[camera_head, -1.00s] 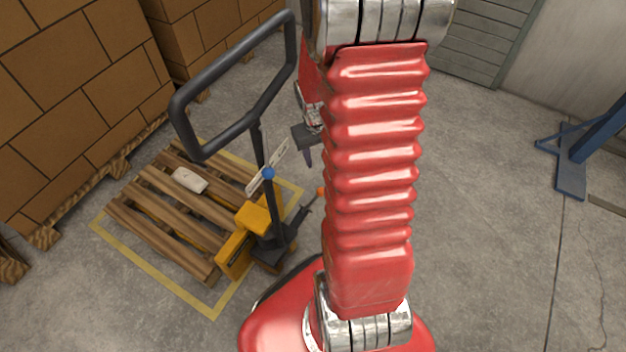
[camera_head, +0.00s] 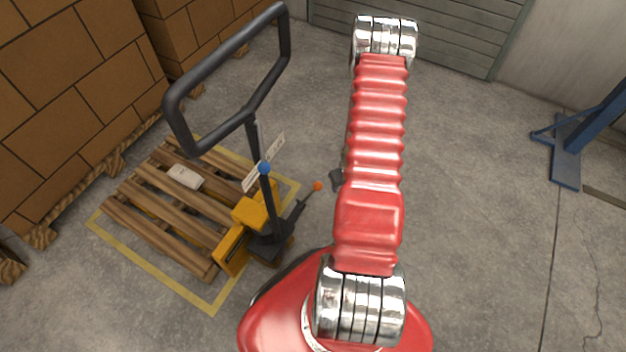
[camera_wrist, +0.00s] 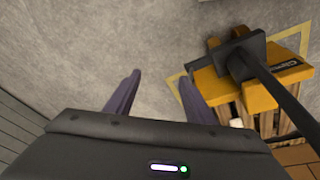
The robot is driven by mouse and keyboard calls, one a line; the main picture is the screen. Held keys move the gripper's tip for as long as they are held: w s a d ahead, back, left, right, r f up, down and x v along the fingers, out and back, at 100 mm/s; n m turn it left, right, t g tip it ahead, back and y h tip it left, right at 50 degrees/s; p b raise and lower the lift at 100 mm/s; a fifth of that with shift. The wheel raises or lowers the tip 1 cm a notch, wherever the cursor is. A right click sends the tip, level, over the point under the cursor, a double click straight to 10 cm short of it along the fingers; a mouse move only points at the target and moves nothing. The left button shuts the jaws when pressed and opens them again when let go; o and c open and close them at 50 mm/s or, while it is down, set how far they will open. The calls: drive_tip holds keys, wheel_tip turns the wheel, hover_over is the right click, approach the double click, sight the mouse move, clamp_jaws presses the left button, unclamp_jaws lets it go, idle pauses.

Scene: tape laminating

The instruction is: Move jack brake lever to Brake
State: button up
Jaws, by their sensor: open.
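The pallet jack has a yellow body (camera_head: 250,213) and a tall dark loop handle (camera_head: 190,90). Two levers show on it: one ends in a blue knob (camera_head: 265,168) beside a white label plate (camera_head: 270,152), the other points right and ends in an orange knob (camera_head: 318,186). I cannot tell which is the brake lever, nor read the plate. My gripper, seen only in part (camera_head: 337,180), is just right of the orange knob and mostly hidden behind my red arm. In the wrist view my gripper (camera_wrist: 158,98) is open and empty over floor, with the jack (camera_wrist: 235,85) to its right.
A wooden pallet (camera_head: 180,195) with a small white object (camera_head: 185,176) lies within yellow floor lines left of the jack. Stacked brown boxes (camera_head: 70,90) stand at far left. A blue stand (camera_head: 567,150) is at right. Floor (camera_head: 470,200) between is clear.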

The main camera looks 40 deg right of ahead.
wheel_tip(320, 180, down, 15)
drive_tip(key=a+t, duration=0.2)
drive_tip(key=t, duration=0.5)
drive_tip(key=a+r+t+h, duration=0.3)
drive_tip(key=a+r+t, duration=0.1)
drive_tip(key=r+t, duration=0.2)
drive_tip(key=shift+a+t, duration=0.4)
drive_tip(key=shift+t, duration=0.5)
drive_tip(key=x, duration=1.3)
drive_tip(key=shift+w+d, duration=0.25)
drive_tip(key=shift+c, duration=0.2)
clamp_jaws()
